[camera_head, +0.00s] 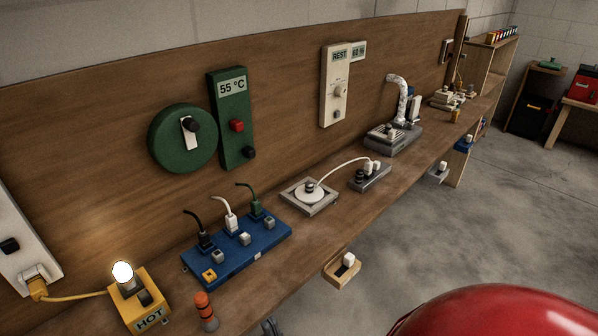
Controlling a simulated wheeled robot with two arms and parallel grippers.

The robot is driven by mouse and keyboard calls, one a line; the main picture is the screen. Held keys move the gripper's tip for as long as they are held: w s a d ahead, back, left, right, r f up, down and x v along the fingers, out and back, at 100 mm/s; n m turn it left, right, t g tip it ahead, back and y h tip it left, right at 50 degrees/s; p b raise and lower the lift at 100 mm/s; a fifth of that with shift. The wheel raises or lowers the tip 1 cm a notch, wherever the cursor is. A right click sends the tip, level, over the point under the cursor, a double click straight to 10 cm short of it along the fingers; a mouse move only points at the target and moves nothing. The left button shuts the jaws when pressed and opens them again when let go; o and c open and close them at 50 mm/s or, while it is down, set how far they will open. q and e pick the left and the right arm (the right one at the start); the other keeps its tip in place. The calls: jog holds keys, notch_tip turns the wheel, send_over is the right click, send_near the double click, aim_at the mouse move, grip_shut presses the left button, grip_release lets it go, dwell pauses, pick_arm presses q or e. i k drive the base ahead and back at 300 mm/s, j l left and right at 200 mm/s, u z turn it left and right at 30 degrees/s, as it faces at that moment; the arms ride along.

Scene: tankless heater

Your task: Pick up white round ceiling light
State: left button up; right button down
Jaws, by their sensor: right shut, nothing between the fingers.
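A white round disc (310,193) with a dark knob on its middle sits in a square grey frame on the wooden bench. It is the only white round fixture I see that could be the ceiling light. A white cord arches from it to a grey socket block (370,177). My right gripper (270,326) barely shows at the bottom edge, below the bench front. It is shut and empty, well apart from the disc. My left gripper is not in view.
A blue plug block (236,251), a yellow HOT box (150,312) with a glowing bulb (123,272), and an orange-topped cylinder (204,308) stand nearer on the bench (335,220). A small wooden bracket (341,273) juts from the front edge.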

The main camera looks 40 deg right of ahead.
aim_at(308, 193)
jog(key=z, duration=1.2)
